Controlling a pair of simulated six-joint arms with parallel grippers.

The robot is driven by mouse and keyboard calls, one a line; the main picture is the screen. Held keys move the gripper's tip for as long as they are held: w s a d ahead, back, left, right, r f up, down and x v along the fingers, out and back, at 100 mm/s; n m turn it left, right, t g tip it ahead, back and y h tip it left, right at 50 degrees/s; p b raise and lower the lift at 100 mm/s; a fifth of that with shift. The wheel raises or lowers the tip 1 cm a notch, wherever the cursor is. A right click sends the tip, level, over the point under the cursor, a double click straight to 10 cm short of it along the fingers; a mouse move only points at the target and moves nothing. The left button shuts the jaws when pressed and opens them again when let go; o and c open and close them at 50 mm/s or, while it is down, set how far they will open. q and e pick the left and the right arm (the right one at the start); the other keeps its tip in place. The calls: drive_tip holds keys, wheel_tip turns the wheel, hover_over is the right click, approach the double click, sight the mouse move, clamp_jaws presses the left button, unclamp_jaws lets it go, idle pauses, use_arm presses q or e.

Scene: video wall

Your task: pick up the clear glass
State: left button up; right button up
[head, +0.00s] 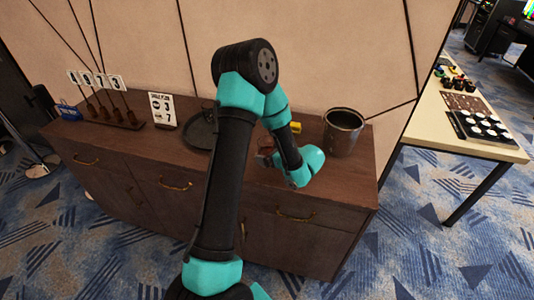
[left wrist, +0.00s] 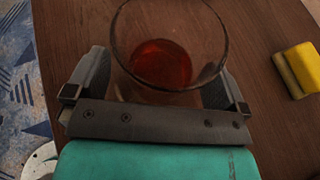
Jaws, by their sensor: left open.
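The clear glass (left wrist: 170,50) holds some red-orange liquid and stands upright on the brown wooden cabinet top (left wrist: 262,25). In the left wrist view it sits between the two fingers of my left gripper (left wrist: 155,92), which are apart, one on each side of it. I cannot tell whether either finger touches it. In the head view my left arm covers most of the glass, and only a small part of it (head: 265,152) shows beside the arm. My right gripper is not in view.
A yellow and grey sponge (left wrist: 299,68) lies right of the glass. A metal pot (head: 343,132) stands at the cabinet's right end. A dark round tray (head: 199,132), a sign card (head: 162,110) and a wooden stand with number cards (head: 108,116) are on the left.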

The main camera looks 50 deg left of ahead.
use_arm(q)
drive_tip(key=shift+c, duration=0.3)
drive_tip(key=c, duration=1.1)
drive_tip(key=shift+r, duration=0.25)
